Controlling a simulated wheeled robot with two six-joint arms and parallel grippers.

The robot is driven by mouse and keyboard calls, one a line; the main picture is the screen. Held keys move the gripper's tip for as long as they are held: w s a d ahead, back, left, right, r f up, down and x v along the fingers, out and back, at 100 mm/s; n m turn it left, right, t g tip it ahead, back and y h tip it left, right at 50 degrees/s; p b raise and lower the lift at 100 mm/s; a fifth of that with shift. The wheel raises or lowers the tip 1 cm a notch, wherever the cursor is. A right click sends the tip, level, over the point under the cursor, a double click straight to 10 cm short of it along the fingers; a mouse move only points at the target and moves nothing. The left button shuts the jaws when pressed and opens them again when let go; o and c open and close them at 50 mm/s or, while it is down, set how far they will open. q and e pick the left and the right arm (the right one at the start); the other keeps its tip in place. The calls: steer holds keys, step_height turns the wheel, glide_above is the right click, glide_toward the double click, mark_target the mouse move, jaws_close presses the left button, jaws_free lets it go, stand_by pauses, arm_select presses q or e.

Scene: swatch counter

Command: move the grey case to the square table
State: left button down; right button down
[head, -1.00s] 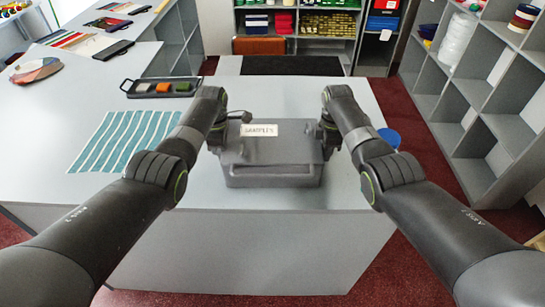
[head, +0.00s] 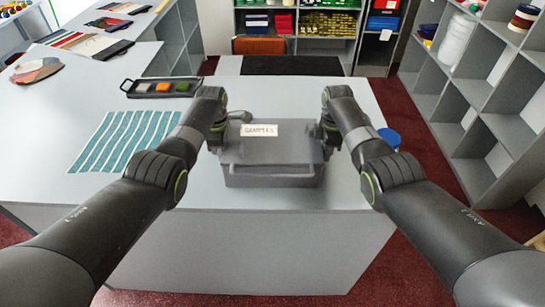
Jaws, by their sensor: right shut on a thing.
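The grey case (head: 272,156), a lidded box with a white label on top, is at the near part of the grey counter (head: 300,100). My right gripper (head: 322,141) is at the case's right side, shut on it. My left gripper (head: 217,142) is at the case's left side; its fingers are largely hidden by its own wrist, so its grip cannot be made out. The case looks level; I cannot tell whether its underside touches the counter. No separate square table can be made out.
A teal striped cloth (head: 123,141) and a black tray of coloured blocks (head: 160,88) lie left of the case. A blue round thing (head: 390,138) is beyond my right arm. A dark mat (head: 291,66) lies at the far end. Grey shelves (head: 485,95) stand right, across red carpet.

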arm_select(q)
steer(key=shift+w+r, duration=0.15)
arm_select(e)
steer(key=shift+w+r, duration=0.15)
